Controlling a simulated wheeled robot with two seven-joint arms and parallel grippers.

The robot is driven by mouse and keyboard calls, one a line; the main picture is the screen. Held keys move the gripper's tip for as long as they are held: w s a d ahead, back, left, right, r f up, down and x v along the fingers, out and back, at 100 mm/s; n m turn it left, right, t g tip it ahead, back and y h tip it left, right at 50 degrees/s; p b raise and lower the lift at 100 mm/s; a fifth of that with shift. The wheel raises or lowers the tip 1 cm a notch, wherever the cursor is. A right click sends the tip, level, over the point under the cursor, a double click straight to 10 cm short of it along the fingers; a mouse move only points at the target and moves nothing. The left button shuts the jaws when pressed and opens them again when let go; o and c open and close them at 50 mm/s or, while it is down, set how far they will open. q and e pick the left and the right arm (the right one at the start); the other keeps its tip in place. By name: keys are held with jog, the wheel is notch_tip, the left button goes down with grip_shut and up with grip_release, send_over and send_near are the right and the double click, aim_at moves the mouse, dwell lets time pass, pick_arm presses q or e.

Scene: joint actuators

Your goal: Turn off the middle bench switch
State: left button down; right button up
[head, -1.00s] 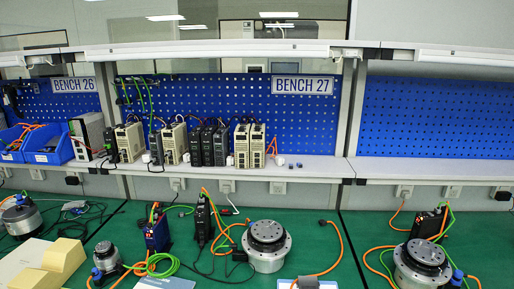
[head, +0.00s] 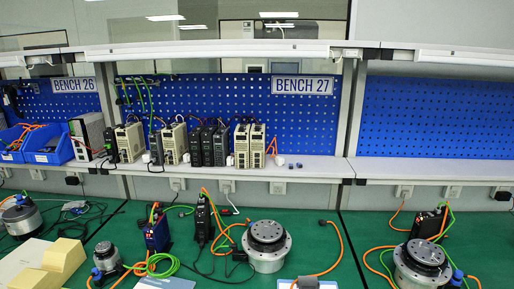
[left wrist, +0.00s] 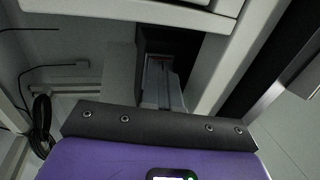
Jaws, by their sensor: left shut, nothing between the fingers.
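In the head view, the middle bench carries the sign BENCH 27 (head: 302,86). Several small white wall plates sit on the strip under its shelf, including a left plate (head: 177,184), a centre plate (head: 225,186) and a right plate (head: 278,187). They are too small to tell which is a switch or how it is set. Neither gripper shows in the head view. In the left wrist view, my left gripper (left wrist: 162,88) is shut and empty, pointing toward a dark gap between pale panels. No switch can be made out there.
A shelf (head: 310,168) holds several drive units. On the green bench top (head: 310,236) stand a large round actuator (head: 266,246), a smaller one (head: 107,256), black drive boxes (head: 203,222) and orange and green cables. Another actuator (head: 421,263) is on the right bench. A coiled black cable (left wrist: 41,122) hangs left in the wrist view.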

pick_arm(q)
jog(key=shift+w, duration=0.2)
jog(key=v, duration=0.9)
jog(key=shift+p, duration=0.3)
jog(key=shift+d, duration=0.1)
dwell(0.3)
